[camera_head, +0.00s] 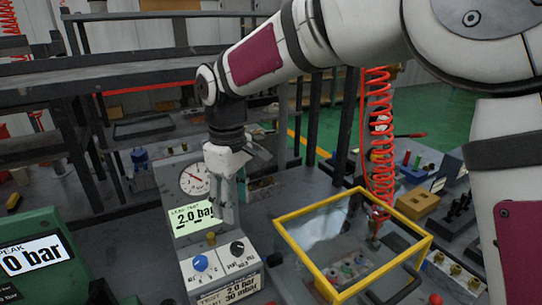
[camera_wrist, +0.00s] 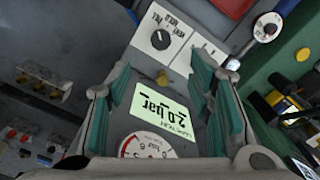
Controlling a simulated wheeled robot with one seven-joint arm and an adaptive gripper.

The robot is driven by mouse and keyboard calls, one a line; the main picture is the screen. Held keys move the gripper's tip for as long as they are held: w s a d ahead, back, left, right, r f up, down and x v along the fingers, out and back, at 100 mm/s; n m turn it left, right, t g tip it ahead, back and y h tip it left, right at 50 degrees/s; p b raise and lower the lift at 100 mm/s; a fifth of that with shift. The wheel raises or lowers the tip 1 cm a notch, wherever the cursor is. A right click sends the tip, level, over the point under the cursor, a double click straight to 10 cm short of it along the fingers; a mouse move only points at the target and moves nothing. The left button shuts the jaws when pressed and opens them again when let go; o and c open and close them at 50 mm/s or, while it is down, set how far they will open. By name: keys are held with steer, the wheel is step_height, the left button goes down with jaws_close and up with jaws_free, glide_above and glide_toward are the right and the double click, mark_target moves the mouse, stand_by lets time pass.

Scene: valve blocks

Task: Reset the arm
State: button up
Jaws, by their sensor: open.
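My arm reaches in from the upper right in the head view, and my gripper (camera_head: 226,212) points down in front of the leak test unit. In the wrist view my gripper (camera_wrist: 160,68) is open, its green-padded fingers apart with nothing held between them. The leak test unit (camera_head: 181,226) has a gauge, a green display reading 2.0 bar, a blue knob (camera_head: 200,263) and a black knob (camera_head: 237,248). Its display (camera_wrist: 160,112) shows between the fingers in the wrist view. My gripper partly hides the unit in the head view; contact cannot be told.
A yellow-framed clear cover (camera_head: 318,270) stands to the right of the unit, with a red coiled hose (camera_head: 378,130) behind it. A green box (camera_head: 35,255) with a display is at the left. Dark shelf rails (camera_head: 130,65) cross behind my arm.

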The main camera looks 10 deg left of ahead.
steer(key=s+d+r+m+t+p, duration=0.1)
steer(key=s+d+r+m, duration=0.15)
steer(key=d, duration=0.45)
steer(key=s+d+r+m, duration=0.2)
steer(key=d+r, duration=0.2)
steer(key=d, duration=0.2)
steer(key=s+d+r+m+t+p, duration=0.1)
steer(key=s+d+r+m, duration=0.2)
steer(key=d, duration=0.4)
steer(key=s+d+m+t+p, duration=0.1)
steer(key=s+d+m, duration=0.5)
steer(key=s+d, duration=0.8)
steer(key=shift+s+f+t+p, duration=0.3)
steer(key=shift+s+t, duration=0.3)
steer(key=shift+s, duration=0.5)
steer(key=shift+w+r+m, duration=0.1)
steer(key=shift+m, duration=0.15)
